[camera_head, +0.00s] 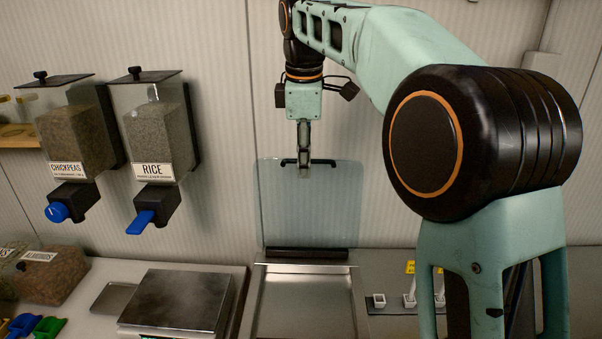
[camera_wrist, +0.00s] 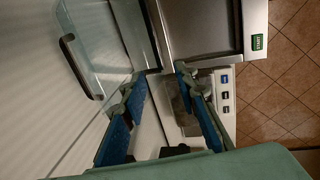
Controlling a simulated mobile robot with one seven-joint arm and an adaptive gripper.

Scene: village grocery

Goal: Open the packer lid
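The packer (camera_head: 258,318) is a steel unit with a shallow tray-like bed. Its clear lid (camera_head: 300,215) stands upright against the back wall, hinged at a dark bar along the rear. A black handle (camera_head: 325,162) runs along the lid's top edge. In the wrist view the lid (camera_wrist: 92,28) and handle (camera_wrist: 80,66) lie at the upper left. My gripper (camera_head: 304,172) points down and overlaps the handle in the head view. In the wrist view my gripper (camera_wrist: 158,73) has its blue-padded fingers apart, with the handle outside them.
A scale (camera_head: 178,300) stands left of the packer. Chickpeas (camera_head: 75,140) and rice (camera_head: 158,135) dispensers hang on the wall to the left. Small white items (camera_head: 379,300) stand on the counter to the right. A green START button (camera_wrist: 257,42) shows on the packer.

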